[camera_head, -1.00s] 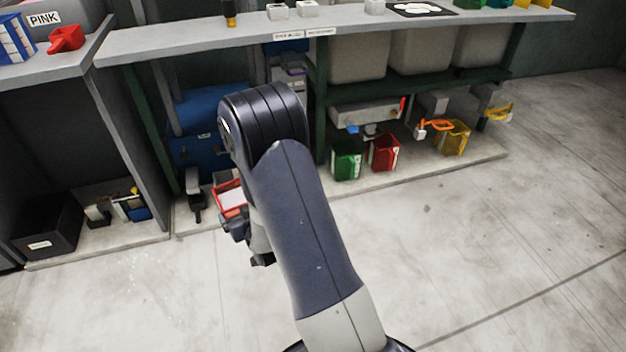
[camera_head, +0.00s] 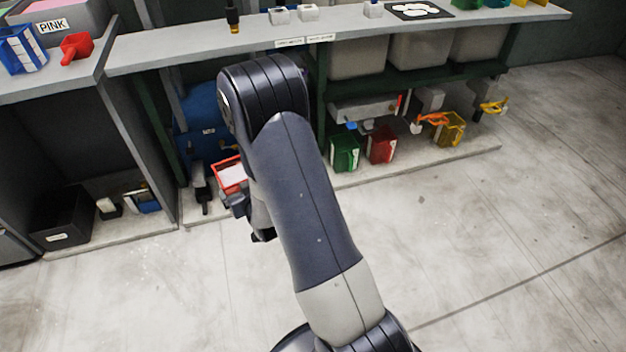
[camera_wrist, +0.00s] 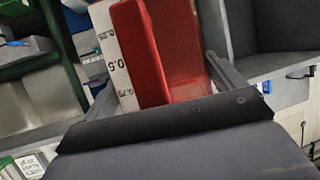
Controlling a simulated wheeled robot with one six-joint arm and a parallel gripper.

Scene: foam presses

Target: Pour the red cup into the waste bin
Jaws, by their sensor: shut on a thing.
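The red cup (camera_head: 230,176) shows left of my arm in the head view, partly hidden by it, with a pale surface inside its rim. In the wrist view the red cup (camera_wrist: 150,55) is between my fingers, and a white scale with numbers runs along its side. My gripper (camera_wrist: 163,72) is shut on it. In the head view my gripper (camera_head: 240,204) is partly hidden by my arm, above the floor in front of the shelves. A black bin (camera_head: 62,238) with a white label stands low at the left; I cannot tell whether it is the waste bin.
A grey bench (camera_head: 190,42) runs along the back. A red scoop (camera_head: 76,47) and a blue container (camera_head: 22,50) stand on the left bench. Green (camera_head: 345,153), red (camera_head: 381,145) and yellow (camera_head: 450,130) containers stand on the low shelf. The floor at the right is clear.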

